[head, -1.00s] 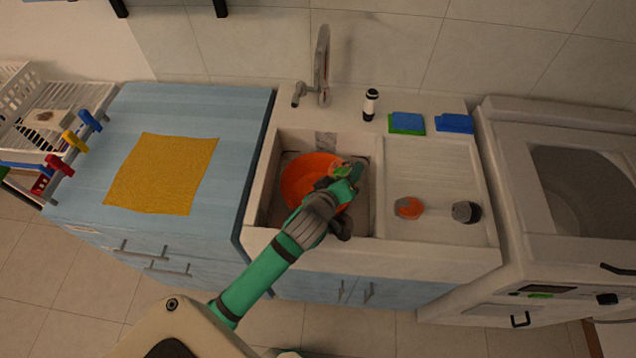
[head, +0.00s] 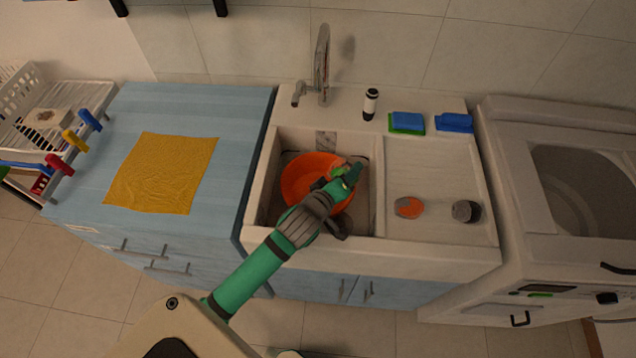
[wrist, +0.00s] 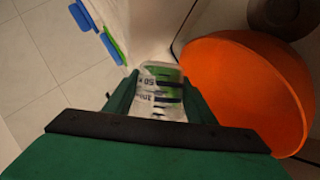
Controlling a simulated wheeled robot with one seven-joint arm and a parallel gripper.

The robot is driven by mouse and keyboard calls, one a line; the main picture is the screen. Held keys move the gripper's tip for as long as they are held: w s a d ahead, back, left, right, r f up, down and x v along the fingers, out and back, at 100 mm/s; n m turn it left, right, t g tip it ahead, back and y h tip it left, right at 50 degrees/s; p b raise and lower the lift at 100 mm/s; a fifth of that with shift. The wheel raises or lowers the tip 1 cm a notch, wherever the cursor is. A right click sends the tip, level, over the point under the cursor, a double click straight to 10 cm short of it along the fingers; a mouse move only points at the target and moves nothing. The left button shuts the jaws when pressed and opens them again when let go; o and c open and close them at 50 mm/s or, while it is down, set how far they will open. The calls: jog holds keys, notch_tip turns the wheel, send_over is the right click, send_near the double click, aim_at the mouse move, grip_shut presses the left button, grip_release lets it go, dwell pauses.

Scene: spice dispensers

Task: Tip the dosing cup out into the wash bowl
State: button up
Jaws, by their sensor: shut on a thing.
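The wash bowl (head: 297,182) is orange and sits in the sink basin. It fills the right side of the wrist view (wrist: 235,85). My gripper (head: 350,176) is over the bowl's right part in the head view. In the wrist view my gripper (wrist: 155,95) is shut on the dosing cup (wrist: 160,92), a clear cup with dark printed marks and green on it. The cup is beside the bowl's rim in that view. Its contents and exact tilt cannot be told. In the head view the cup is mostly hidden by my gripper.
The sink basin (head: 262,205) surrounds the bowl, with a faucet (head: 322,65) behind. A drainboard (head: 430,165) at right holds an orange-topped item (head: 408,207) and a dark one (head: 466,211). Sponges (head: 406,122) and a small bottle (head: 370,103) stand on the back ledge.

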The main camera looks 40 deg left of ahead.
aim_at(336, 169)
jog(key=shift+a+f+n+t+h+p, duration=0.1)
jog(key=shift+f+n+t+h+p, duration=0.2)
jog(key=shift+f+n+h+p, duration=0.5)
dwell(1.0)
jog(key=shift+a+f+n, duration=0.1)
jog(key=shift+a+n, duration=0.05)
jog(key=shift+n, duration=0.45)
dwell(0.6)
jog(key=shift+s+a+r+n+t+h, duration=0.15)
jog(key=shift+a+r+n+t+h, duration=0.1)
jog(key=shift+a, duration=0.2)
jog(key=shift+s+a+r+n+t+h, duration=0.15)
jog(key=shift+a+n+t+h, duration=0.1)
jog(key=shift+a, duration=0.15)
dwell(0.6)
jog(key=shift+a+r+n+t+h+p, duration=0.2)
jog(key=shift+r+n, duration=0.2)
jog(key=shift+r, duration=0.15)
jog(key=shift+a+r+n+t+h+p, duration=0.1)
jog(key=shift+r+n+h+p, duration=0.1)
jog(key=shift+r+n, duration=0.3)
dwell(0.6)
jog(key=shift+d, duration=0.1)
